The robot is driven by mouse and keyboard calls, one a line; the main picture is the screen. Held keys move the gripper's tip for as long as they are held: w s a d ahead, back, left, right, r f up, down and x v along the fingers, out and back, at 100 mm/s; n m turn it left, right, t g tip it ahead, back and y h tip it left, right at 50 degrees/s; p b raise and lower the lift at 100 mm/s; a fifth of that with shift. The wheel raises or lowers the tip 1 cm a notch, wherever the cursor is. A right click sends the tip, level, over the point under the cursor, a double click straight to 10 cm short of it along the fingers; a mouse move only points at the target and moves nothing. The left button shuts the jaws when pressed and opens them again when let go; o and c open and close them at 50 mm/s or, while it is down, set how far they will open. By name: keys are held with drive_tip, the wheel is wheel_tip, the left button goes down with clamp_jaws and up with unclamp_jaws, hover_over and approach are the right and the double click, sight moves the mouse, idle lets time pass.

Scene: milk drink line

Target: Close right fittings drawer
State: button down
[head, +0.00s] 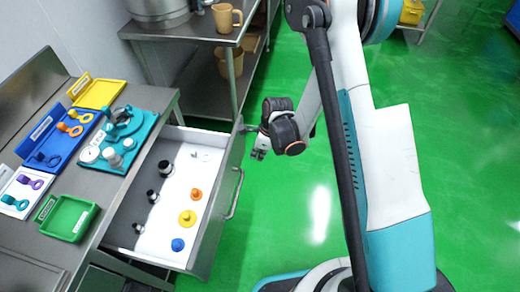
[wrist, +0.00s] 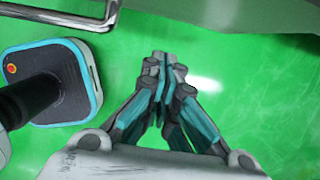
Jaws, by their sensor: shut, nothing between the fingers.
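The fittings drawer (head: 219,200) stands pulled out from under the steel counter in the head view, its white floor exposed. Its bar handle (head: 237,194) runs along the outer face. My gripper (head: 258,154) is just outside the drawer front, near its far end, apart from the handle. In the wrist view my gripper (wrist: 165,62) has its fingers together, empty, over green floor. The handle (wrist: 85,22) shows at upper left there, and a grey-green panel (wrist: 240,12) lies along the top edge.
Black, orange, yellow and blue fittings lie in the drawer. The counter holds a green tray (head: 68,218), a yellow tray (head: 98,93), a blue tray (head: 52,142) and a teal fixture (head: 120,138). A steel shelf (head: 185,75) stands beyond the drawer.

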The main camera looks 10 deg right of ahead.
drive_tip(key=shift+w+a+f+p, duration=0.25)
drive_tip(key=shift+a+f+p, duration=0.2)
drive_tip(key=shift+a, duration=0.3)
drive_tip(key=shift+w+a+f+p, duration=0.35)
drive_tip(key=shift+a+f, duration=0.1)
drive_tip(key=shift+a, duration=0.3)
drive_tip(key=shift+w+a+f+p, duration=0.2)
drive_tip(key=shift+a+f+p, duration=0.25)
drive_tip(key=shift+a, duration=0.3)
drive_tip(key=shift+w+a, duration=0.1)
